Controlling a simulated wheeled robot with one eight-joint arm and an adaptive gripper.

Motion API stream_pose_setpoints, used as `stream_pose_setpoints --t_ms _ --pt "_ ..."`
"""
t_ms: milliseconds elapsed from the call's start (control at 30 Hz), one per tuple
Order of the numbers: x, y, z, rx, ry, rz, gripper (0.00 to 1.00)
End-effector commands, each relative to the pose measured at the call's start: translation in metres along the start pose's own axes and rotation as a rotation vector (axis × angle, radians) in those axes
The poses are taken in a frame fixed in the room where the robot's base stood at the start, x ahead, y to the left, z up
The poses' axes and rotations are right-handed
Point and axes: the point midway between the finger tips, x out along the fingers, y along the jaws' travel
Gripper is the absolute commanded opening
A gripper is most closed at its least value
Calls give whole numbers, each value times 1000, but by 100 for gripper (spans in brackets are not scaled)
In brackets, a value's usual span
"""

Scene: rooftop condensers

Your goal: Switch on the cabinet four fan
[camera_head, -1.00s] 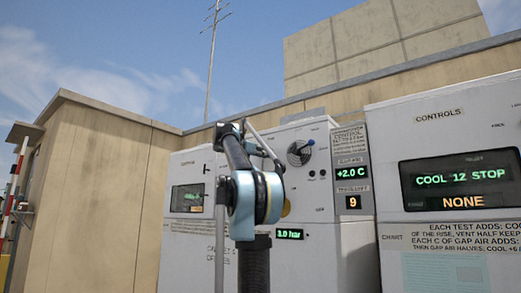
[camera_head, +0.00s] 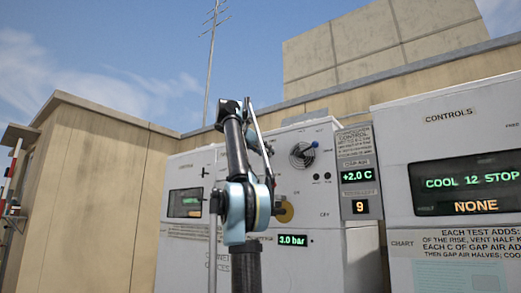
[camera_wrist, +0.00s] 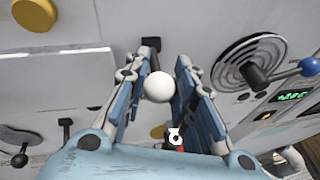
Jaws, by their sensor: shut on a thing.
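My gripper (camera_wrist: 163,75) shows in the wrist view, its two blue fingers closed around a white ball knob (camera_wrist: 159,87) on a dark stem at the cabinet face. In the head view my arm hides the gripper. The white cabinet (camera_head: 345,255) fills the middle, its lower lettering partly covered and its number unreadable. On its upper front is a round grille-like dial (camera_head: 302,155) with a blue-knobbed lever; the blue knob (camera_wrist: 309,66) also shows in the wrist view. A green display (camera_head: 292,240) reads 3.0 bar. I cannot tell which control is the fan switch.
A yellow disc (camera_head: 286,212) sits on the cabinet front beside my arm. A black lever (camera_wrist: 67,132) is at lower left in the wrist view. The controls cabinet (camera_head: 398,165) at right shows "COOL 12 STOP" and "NONE". A beige wall (camera_head: 100,185) stands at left.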

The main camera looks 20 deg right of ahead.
Motion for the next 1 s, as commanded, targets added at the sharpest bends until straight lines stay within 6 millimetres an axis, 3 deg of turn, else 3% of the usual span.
stream_pose_setpoints --t_ms 667,700,767,1000 --pt "-2 -3 1 -12 56 -13 0" --pt "-2 -3 1 -12 56 -12 33" --pt "-2 -3 1 -12 56 -12 45" --pt "-2 -2 1 -13 54 -11 45"
